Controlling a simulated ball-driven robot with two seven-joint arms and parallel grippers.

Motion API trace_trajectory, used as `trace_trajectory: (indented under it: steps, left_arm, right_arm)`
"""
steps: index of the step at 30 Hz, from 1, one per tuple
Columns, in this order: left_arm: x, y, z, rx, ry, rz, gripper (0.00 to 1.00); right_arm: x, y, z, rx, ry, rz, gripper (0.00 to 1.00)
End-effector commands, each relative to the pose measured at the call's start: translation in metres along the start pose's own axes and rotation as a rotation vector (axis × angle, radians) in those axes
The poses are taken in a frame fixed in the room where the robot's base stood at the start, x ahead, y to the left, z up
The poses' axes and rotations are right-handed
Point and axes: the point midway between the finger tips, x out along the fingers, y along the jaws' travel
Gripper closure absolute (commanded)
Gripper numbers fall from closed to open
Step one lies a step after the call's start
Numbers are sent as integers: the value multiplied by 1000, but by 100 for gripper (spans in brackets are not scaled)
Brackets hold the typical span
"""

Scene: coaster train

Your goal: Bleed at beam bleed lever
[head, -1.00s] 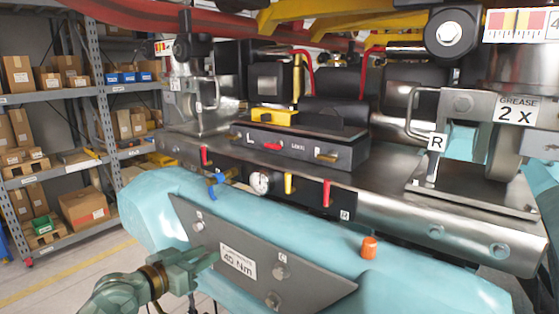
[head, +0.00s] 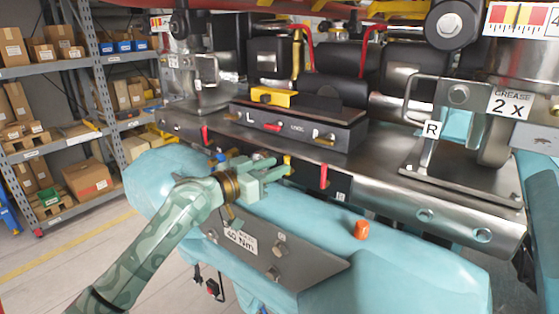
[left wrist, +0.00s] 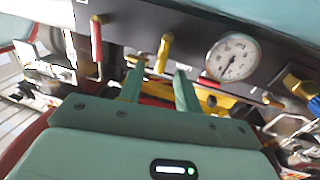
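On the dark panel below the steel beam is a yellow lever (head: 287,161), with a red lever (head: 323,177) to its right. No readable label shows which is the bleed lever. My left gripper (head: 281,167) is open in front of the panel, its fingertips close to the yellow lever. In the left wrist view the yellow lever (left wrist: 163,52) hangs in line with the gap between the two fingers (left wrist: 160,72); I cannot tell whether they touch it. The red lever (left wrist: 97,40) is left of them there. My right gripper is out of view.
A round gauge (left wrist: 232,57) and a blue lever (left wrist: 310,104) are beside the yellow lever. A teal padded tube (head: 400,258) with an orange cap (head: 361,230) runs below the panel. A black control box (head: 300,128) sits on the beam. Shelves (head: 60,65) stand at the left.

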Motion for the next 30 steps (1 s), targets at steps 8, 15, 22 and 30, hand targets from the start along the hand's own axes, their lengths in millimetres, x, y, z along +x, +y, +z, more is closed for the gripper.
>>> trace_trajectory:
  steps: [8,15,22,30]
  left_arm:
    - [23,0,0,-1,0,-1,66]
    - [24,-1,0,-1,0,-1,66]
    - [24,-1,0,-1,1,-1,100]
    - [24,0,0,28,-4,-1,100]
  right_arm:
    - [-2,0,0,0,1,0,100]
    - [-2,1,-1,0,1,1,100]
    - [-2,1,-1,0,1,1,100]
    - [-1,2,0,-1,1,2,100]
